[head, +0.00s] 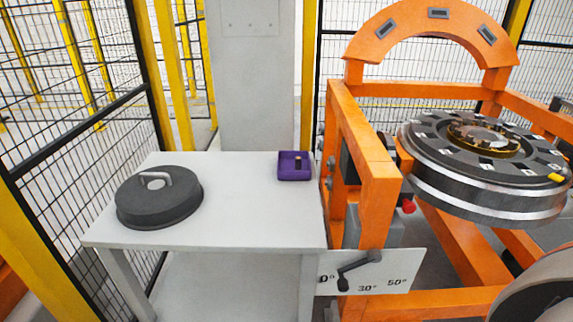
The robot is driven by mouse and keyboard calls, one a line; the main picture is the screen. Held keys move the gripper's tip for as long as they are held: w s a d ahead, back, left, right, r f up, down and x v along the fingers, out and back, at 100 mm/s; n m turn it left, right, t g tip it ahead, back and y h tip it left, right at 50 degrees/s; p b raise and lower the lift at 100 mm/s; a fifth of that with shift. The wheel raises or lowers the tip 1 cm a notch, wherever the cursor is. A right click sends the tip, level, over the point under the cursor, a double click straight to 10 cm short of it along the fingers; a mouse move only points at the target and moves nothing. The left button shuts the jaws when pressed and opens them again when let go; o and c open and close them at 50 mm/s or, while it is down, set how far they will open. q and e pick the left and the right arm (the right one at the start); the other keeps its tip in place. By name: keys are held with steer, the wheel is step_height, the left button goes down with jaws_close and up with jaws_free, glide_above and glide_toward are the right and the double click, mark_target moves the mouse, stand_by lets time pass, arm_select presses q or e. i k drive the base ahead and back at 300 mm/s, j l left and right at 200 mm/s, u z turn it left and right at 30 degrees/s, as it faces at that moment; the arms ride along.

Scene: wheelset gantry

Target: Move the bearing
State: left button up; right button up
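A small brass-coloured piece (298,161), which may be the bearing, stands in a purple square tray (283,174) at the back right of the white table (240,225). A golden ring-shaped part (462,133) sits around the hub of the large dark wheel (470,195) in the orange gantry; it may also be a bearing. I cannot tell which one is meant. Neither of my grippers is in view.
A dark round lid with a grey handle (157,182) lies on the table's left. The orange gantry frame (362,150) stands close along the table's right edge, with a crank (358,267) and angle plate. Mesh fencing (75,120) bounds the left. The table's middle is clear.

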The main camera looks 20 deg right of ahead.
mark_target(480, 138)
steer(key=z, duration=2)
steer(key=u, duration=0.25)
steer(key=i+l+u, duration=0.1)
steer(key=l+u, duration=1)
steer(key=l, duration=0.65)
steer(key=i, duration=0.05)
